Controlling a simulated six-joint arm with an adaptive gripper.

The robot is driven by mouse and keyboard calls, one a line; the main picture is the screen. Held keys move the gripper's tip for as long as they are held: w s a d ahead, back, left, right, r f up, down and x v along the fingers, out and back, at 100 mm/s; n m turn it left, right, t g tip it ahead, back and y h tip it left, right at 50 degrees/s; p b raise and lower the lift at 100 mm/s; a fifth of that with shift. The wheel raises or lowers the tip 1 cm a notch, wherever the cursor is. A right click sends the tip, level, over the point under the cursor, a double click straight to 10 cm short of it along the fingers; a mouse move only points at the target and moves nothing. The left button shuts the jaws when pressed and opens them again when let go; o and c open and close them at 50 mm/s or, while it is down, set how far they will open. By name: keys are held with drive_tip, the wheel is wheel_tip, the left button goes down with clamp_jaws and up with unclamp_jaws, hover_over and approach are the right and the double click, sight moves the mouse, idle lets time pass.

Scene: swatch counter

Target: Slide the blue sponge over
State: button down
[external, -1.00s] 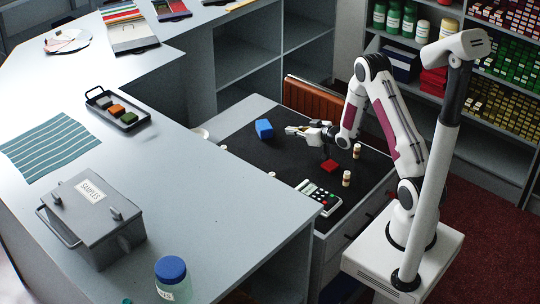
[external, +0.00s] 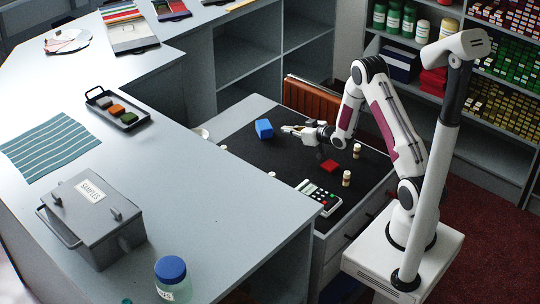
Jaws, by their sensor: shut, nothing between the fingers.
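The blue sponge (external: 264,129) lies on the black mat (external: 272,162), near its far left part. My gripper (external: 286,129) is shut and empty. It reaches in from the right, with its fingertips just right of the sponge. A small gap seems to show between them, but I cannot tell for sure whether they touch.
Small cream-and-brown pieces (external: 347,178) stand at the right, and a calculator (external: 319,197) lies at the front. A grey samples box (external: 92,222) and a blue-lidded jar (external: 172,280) stand on the left counter.

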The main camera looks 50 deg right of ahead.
sight(262, 124)
drive_tip(key=shift+w, duration=4.8)
drive_tip(key=shift+f, duration=0.75)
